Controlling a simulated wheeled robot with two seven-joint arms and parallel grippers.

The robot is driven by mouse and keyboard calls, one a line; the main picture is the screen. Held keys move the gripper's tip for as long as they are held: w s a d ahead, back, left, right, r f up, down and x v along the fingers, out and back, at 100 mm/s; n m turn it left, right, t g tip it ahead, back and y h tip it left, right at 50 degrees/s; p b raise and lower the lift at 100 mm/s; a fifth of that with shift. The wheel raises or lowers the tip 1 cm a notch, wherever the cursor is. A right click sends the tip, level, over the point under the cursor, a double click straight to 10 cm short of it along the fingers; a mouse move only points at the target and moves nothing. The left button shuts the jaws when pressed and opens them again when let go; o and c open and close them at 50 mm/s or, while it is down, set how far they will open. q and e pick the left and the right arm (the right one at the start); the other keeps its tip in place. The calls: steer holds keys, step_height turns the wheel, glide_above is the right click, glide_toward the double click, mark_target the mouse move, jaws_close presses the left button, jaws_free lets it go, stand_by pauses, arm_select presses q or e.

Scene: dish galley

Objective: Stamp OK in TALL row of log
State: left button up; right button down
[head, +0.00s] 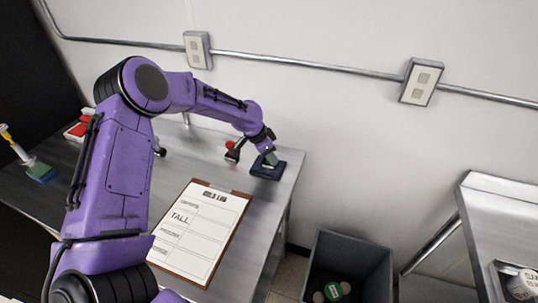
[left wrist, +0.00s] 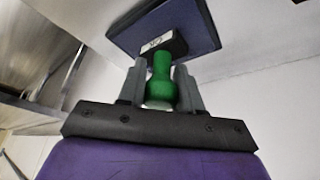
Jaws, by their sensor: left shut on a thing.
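The log (head: 209,229) is a white sheet on a brown clipboard on the steel table, with a row marked TALL (head: 180,217). My left gripper (head: 269,156) is beyond the log, over a dark blue ink pad (head: 266,173) near the table's right end. In the left wrist view the left gripper is shut on a green-handled stamp (left wrist: 161,72). The stamp's dark block, with a small white label, is against or just over the ink pad (left wrist: 195,25); I cannot tell if they touch. My right gripper is not in view.
A red-handled stamp (head: 234,151) stands left of the ink pad. A brush with a blue-green head (head: 40,172) and red items (head: 77,131) are at the left. A grey bin (head: 349,262) stands right of the table. A wall runs behind.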

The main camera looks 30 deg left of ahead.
arm_select(q)
steer(key=shift+s+f, duration=0.1)
step_height(320, 180, up, 7)
steer(key=p, duration=0.6)
steer(key=shift+p, duration=0.35)
